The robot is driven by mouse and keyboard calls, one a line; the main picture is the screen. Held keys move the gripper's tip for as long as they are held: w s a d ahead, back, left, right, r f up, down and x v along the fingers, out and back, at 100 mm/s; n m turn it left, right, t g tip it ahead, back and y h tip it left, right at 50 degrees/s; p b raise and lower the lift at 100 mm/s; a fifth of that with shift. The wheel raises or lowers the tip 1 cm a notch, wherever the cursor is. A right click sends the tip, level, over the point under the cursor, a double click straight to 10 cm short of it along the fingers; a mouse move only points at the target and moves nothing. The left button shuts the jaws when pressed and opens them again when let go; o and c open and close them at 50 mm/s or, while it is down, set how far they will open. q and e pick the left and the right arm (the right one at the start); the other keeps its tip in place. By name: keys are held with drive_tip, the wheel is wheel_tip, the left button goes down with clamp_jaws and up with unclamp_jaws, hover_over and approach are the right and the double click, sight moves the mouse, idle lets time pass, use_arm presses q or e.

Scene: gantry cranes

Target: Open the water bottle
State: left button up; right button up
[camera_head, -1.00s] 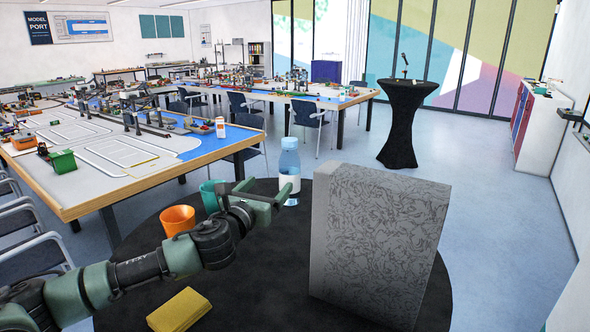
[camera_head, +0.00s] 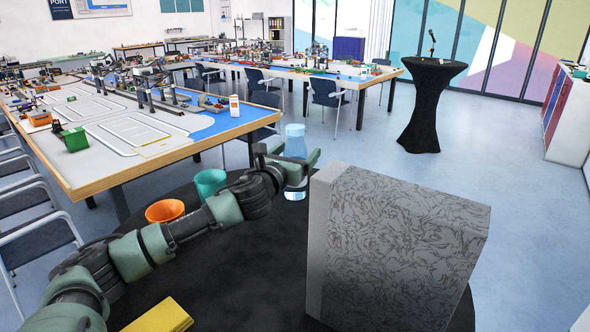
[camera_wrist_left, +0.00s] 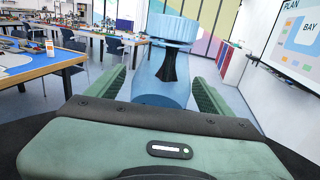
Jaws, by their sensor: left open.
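The water bottle (camera_head: 296,140) is clear blue with a light blue cap and stands upright on the round black table (camera_head: 240,270). My left gripper (camera_head: 292,172) is open, with its fingers at the bottle's upper body, below the cap, and hides part of the bottle. In the left wrist view the bottle's cap (camera_wrist_left: 172,27) and clear body (camera_wrist_left: 163,78) stand between the two open fingers (camera_wrist_left: 160,88). A gap shows on each side, and whether a finger touches the bottle is not clear. My right gripper is not in view.
A large grey patterned block (camera_head: 395,250) stands right of the bottle. A teal cup (camera_head: 209,183) and an orange cup (camera_head: 164,211) stand to the left. A yellow object (camera_head: 162,316) lies at the front. The long model table (camera_head: 150,170) is behind at left.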

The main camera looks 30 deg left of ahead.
use_arm(q)
drive_tip(key=shift+w+a+f, duration=0.15)
drive_tip(key=shift+w, duration=0.65)
drive_tip(key=shift+w+f, duration=0.1)
drive_tip(key=shift+w, duration=0.35)
drive_tip(key=shift+s, duration=0.1)
drive_tip(key=shift+s+r, duration=0.2)
drive_tip(key=c, duration=1.7)
drive_tip(key=shift+w, duration=0.1)
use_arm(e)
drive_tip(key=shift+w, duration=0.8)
